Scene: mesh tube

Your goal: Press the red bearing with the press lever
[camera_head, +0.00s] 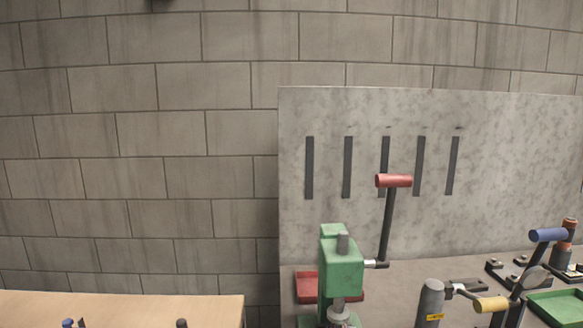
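The green press (341,262) stands on the grey bench near the bottom middle of the head view. Its press lever (387,225) rises from the right side of the press, nearly upright, with a red handle (394,181) at the top. The lower part of the press is cut off by the bottom edge. I cannot make out a red bearing. Neither of my grippers can be made out in this view.
A grey backboard (500,170) with dark vertical strips stands behind the press. A red tray (306,288) sits behind it. To the right are a yellow-handled lever (491,304), a blue-handled lever (548,235), a grey cylinder (431,302) and a green tray (557,305). A wooden table (125,305) is at left.

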